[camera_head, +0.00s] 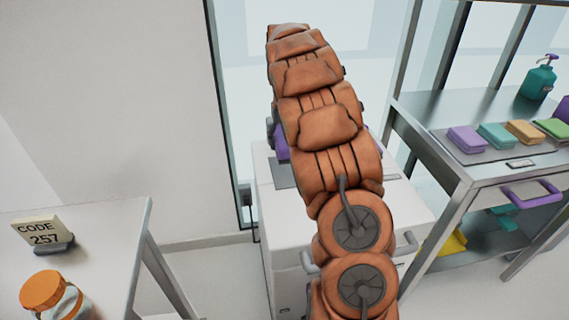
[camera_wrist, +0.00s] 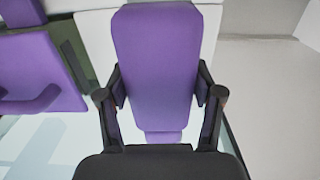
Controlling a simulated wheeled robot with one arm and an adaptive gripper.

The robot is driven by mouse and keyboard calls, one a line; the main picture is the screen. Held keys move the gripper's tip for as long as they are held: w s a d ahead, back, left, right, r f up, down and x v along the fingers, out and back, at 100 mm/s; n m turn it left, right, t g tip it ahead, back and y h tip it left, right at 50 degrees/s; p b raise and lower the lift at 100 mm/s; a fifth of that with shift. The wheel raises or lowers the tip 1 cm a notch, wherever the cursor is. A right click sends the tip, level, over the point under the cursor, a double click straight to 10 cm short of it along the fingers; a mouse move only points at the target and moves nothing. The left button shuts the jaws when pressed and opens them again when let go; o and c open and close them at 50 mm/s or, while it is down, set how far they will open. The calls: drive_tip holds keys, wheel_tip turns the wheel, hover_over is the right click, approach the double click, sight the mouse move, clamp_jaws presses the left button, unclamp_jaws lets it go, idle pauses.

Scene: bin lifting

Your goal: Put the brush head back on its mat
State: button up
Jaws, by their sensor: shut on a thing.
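A long purple piece, which looks like the brush head (camera_wrist: 155,45), fills the middle of the wrist view. My gripper (camera_wrist: 160,88) is shut on it, with one dark finger at each side. In the head view my orange arm covers the gripper, and purple parts (camera_head: 281,147) show on both sides of the arm, above a white cabinet (camera_head: 410,205). A flat dark grey patch (camera_head: 285,175), perhaps the mat, shows on the cabinet top, partly hidden by the arm. I cannot tell whether the purple piece touches it.
Another purple object (camera_wrist: 35,75) lies left in the wrist view. A white table (camera_head: 115,225) at left carries a "CODE 257" sign (camera_head: 42,232) and an orange-lidded jar (camera_head: 45,292).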

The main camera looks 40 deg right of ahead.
sight(285, 170)
drive_tip(key=shift+f+p, duration=0.3)
drive_tip(key=shift+f, duration=3.3)
drive_tip(key=shift+f, duration=0.2)
drive_tip(key=o, duration=1.5)
drive_tip(key=shift+o, duration=0.2)
drive_tip(key=shift+r, duration=0.1)
drive_tip(key=r+b, duration=0.1)
drive_tip(key=r, duration=1.1)
drive_tip(key=shift+w, duration=0.2)
drive_tip(key=shift+r, duration=0.1)
